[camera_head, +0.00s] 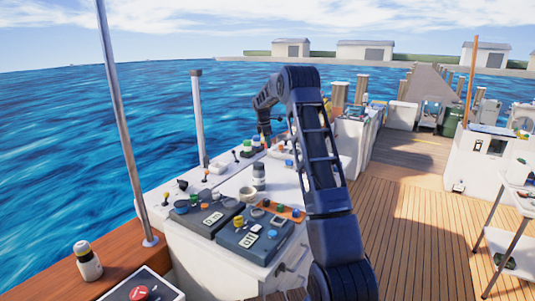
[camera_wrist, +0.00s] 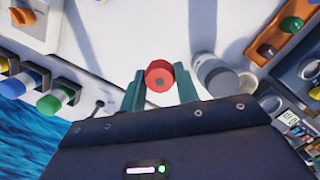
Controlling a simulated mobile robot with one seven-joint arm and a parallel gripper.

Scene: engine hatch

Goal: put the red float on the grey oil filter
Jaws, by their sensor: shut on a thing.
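The red float (camera_wrist: 159,75) is held between the two teal fingertips of my gripper (camera_wrist: 160,84) in the wrist view. The gripper is shut on it, above the white deck top. A grey and white cylinder that looks like the grey oil filter (camera_wrist: 214,72) stands just right of the right finger, apart from the float. In the head view a similar grey-banded cylinder (camera_head: 258,176) stands upright on the white top, nearer the camera than my gripper (camera_head: 266,142).
An orange tray (camera_wrist: 273,32) with round parts lies right of the cylinder. Several colored knobs (camera_wrist: 50,104) line the left side in the wrist view. Dark boxes with gauges (camera_head: 254,238) stand nearer the camera in the head view. Bare white surface shows around the float.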

